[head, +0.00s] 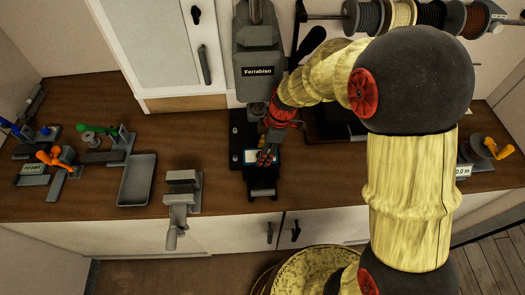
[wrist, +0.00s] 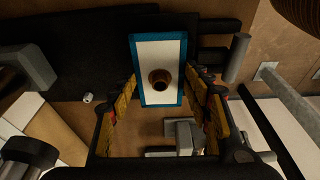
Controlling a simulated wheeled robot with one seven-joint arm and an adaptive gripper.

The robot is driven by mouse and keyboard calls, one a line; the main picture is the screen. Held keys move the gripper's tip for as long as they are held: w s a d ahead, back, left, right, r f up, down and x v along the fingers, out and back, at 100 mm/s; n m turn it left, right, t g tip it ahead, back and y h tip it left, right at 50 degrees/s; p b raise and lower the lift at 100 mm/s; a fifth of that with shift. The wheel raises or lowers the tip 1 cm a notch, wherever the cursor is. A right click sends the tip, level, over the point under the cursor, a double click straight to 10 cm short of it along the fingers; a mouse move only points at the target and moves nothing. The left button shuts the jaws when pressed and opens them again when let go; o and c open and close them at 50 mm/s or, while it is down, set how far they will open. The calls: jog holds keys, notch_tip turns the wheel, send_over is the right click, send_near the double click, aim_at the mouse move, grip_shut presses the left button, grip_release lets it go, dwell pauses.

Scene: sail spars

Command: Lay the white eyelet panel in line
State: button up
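The white eyelet panel (wrist: 145,60) is a white rectangle with a blue border and a brass-coloured eyelet in its middle. In the wrist view it sits upright in the picture between my fingertips. My gripper (wrist: 164,83) appears shut on it by its two long sides, with the fingers close along both edges. In the head view the panel (head: 250,156) shows as a small white and blue patch at the base of the grey Ferrabiso press (head: 258,50). My gripper (head: 266,157) is over it there and hides part of it. Whether the panel touches the base is unclear.
A grey clamp (head: 183,190) stands at the counter's front edge, left of the press. An empty grey tray (head: 137,180) lies further left, beside tools with green and orange handles. Cord spools (head: 400,14) hang at the back right. My arm hides much of the right counter.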

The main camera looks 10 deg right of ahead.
jog(key=o, duration=0.5)
jog(key=shift+c, duration=0.8)
jog(key=shift+a+r+p+v, duration=0.1)
jog(key=shift+a+p+v, duration=0.3)
jog(key=shift+v, duration=0.75)
jog(key=shift+a+r+p+v, duration=0.15)
jog(key=shift+p+v, duration=0.45)
jog(key=shift+v, duration=0.5)
jog(key=shift+a+f+p+v, duration=0.1)
jog(key=shift+a+p+v, duration=0.3)
jog(key=shift+v, duration=0.75)
jog(key=shift+d, duration=0.15)
